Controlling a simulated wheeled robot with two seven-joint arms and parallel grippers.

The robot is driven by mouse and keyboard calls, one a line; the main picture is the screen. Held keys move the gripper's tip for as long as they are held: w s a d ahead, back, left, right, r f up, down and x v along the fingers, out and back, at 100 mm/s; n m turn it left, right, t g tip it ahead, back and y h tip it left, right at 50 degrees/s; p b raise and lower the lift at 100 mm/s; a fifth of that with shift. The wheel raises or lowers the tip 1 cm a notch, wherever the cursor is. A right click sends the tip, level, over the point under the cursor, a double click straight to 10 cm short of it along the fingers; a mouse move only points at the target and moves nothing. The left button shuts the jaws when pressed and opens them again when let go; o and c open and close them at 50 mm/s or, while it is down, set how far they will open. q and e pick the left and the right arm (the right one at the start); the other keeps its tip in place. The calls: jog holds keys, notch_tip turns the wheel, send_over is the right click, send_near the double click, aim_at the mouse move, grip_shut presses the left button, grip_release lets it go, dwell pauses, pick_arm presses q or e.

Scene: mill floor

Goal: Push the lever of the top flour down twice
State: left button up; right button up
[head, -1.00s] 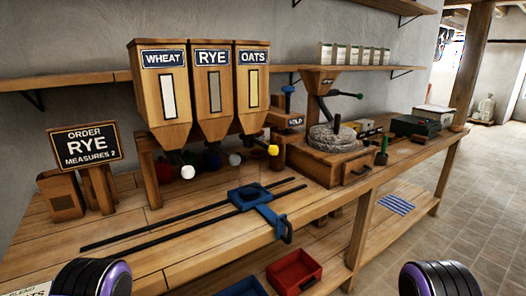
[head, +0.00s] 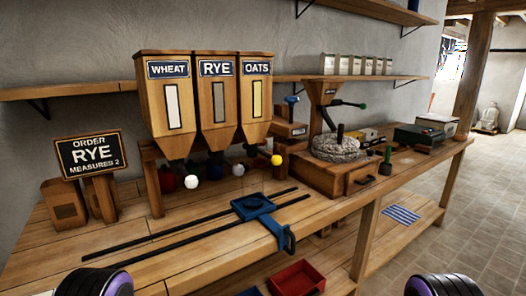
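Three wooden hoppers stand side by side at the back of the bench, labelled WHEAT (head: 167,95), RYE (head: 216,100) and OATS (head: 256,95). A white lever knob (head: 191,181) sticks out below the wheat hopper and a yellow knob (head: 277,160) below the oats hopper. The order sign (head: 92,153) at the left reads RYE, MEASURES 2. A blue carriage (head: 254,207) with a handle sits on two dark rails in front of the hoppers. Only purple-ringed parts of my arms show at the bottom edge; both grippers are out of view.
A stone mill (head: 337,149) on a wooden box stands to the right of the hoppers. A green-topped object (head: 386,164) stands near it. A red bin (head: 297,278) is on the shelf below. The bench around the rails is mostly clear.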

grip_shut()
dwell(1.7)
